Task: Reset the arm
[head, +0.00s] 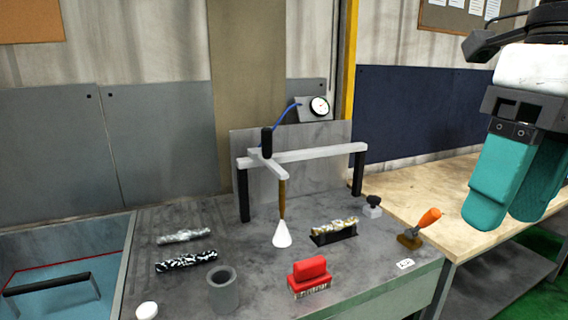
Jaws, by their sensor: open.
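My gripper (515,185) is at the upper right of the head view, with two teal fingers pointing down. It is raised in front of the wooden bench and to the right of the grey table. The fingers show a narrow gap at their lower ends, and nothing is seen between them. One finger partly overlaps the other from this angle. My gripper touches nothing that I can see.
A wooden bench (430,190) stands behind at right.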

